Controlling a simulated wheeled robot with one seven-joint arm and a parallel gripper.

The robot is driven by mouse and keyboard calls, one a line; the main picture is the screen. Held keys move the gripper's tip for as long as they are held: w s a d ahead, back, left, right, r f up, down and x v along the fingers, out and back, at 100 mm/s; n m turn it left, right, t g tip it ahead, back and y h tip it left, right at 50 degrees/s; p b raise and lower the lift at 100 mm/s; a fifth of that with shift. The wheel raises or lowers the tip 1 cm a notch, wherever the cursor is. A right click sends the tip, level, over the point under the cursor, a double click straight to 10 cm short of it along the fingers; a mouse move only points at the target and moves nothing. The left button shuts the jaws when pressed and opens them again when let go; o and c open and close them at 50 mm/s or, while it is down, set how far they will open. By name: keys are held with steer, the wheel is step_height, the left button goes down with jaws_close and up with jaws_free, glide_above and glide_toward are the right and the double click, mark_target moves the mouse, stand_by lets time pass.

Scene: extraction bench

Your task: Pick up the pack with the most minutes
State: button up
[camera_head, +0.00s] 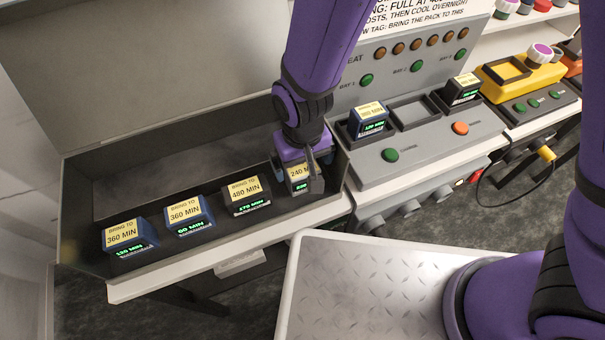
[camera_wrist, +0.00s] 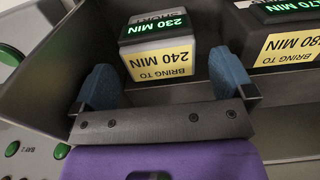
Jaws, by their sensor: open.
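My gripper (camera_head: 304,161) is open, above and close to the rightmost pack (camera_head: 300,184) in the dark tray. In the wrist view my gripper's (camera_wrist: 163,66) blue fingers stand apart, with that pack (camera_wrist: 163,62) ahead between them. Its label says 240 MIN and its green display 230 MIN. Left of it in the head view sits a pack (camera_head: 246,194) labelled 480 MIN, its display seeming to end in 70 MIN; it is partly cut off in the wrist view (camera_wrist: 285,42). Two blue packs labelled 360 MIN follow: one (camera_head: 188,216) shows 60 MIN, the other (camera_head: 130,238) about 130 MIN.
The dark tray (camera_head: 82,192) has high walls. A grey charger (camera_head: 430,145) at right holds a blue pack (camera_head: 368,120) and a dark pack (camera_head: 463,89), displays hard to read, with an empty bay (camera_head: 412,113) between. A metal plate (camera_head: 365,285) is in front.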

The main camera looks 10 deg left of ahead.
mark_target(303, 167)
steer(key=shift+f, duration=2.4)
steer(key=c, duration=1.2)
steer(key=shift+r, duration=0.15)
